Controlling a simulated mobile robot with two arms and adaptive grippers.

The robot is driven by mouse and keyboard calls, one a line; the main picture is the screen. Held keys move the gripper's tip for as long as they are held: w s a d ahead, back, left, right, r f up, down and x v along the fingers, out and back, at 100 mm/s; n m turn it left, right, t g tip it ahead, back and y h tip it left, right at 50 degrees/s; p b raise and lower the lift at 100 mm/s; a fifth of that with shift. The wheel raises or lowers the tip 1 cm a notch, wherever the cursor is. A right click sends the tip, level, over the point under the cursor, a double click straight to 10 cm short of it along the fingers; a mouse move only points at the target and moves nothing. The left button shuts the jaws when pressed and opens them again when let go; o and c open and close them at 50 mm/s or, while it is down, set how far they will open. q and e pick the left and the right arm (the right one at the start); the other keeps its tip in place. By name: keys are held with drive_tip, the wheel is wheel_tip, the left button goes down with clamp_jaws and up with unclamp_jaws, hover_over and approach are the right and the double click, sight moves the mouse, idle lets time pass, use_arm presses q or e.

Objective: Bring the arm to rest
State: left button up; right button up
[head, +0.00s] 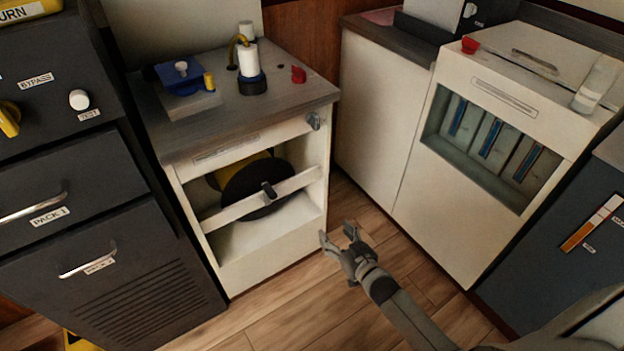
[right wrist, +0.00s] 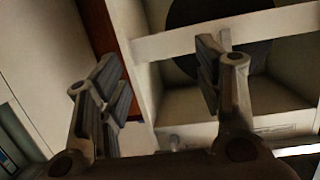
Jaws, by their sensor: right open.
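My right gripper (head: 338,241) is open and empty above the wooden floor, in front of the gap between the white cabinets. Its arm (head: 405,310) comes in from the lower right. In the right wrist view its two fingers (right wrist: 160,85) stand apart with nothing between them. Behind them is the open-fronted white cabinet (right wrist: 145,75), with a white crossbar (right wrist: 185,38) and a dark round part (right wrist: 215,10). My left gripper does not show.
The white cabinet (head: 270,262) holds a black disc (head: 245,190) behind a crossbar. A dark drawer unit (head: 100,220) stands at left. A white unit with blue-striped slots (head: 450,225) stands at right, beside a dark blue cabinet (head: 545,275). Floor (head: 290,310) is clear around the gripper.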

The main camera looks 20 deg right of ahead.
drive_tip(key=s+f+g+h+p, duration=0.1)
drive_tip(key=s+f+g+p, duration=0.3)
drive_tip(key=s+f, duration=0.45)
drive_tip(key=s+f+g+p, duration=0.35)
drive_tip(key=s+f, duration=0.25)
drive_tip(key=s, duration=0.5)
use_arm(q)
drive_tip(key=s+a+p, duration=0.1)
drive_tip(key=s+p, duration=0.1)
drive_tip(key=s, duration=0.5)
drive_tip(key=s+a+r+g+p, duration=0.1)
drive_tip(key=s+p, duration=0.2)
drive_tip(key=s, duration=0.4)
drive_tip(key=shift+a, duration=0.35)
use_arm(e)
drive_tip(key=s+a+f+g, duration=0.1)
drive_tip(key=s+f+g, duration=0.1)
drive_tip(key=s, duration=1.1)
drive_tip(key=s+a+f+n+g, duration=0.1)
drive_tip(key=s+f+g, duration=0.2)
drive_tip(key=s, duration=1)
drive_tip(key=shift+s+a+g+h, duration=0.15)
drive_tip(key=shift+a+g+h, duration=0.2)
drive_tip(key=shift+g, duration=0.4)
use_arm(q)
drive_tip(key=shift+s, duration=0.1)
use_arm(e)
drive_tip(key=shift+d, duration=0.1)
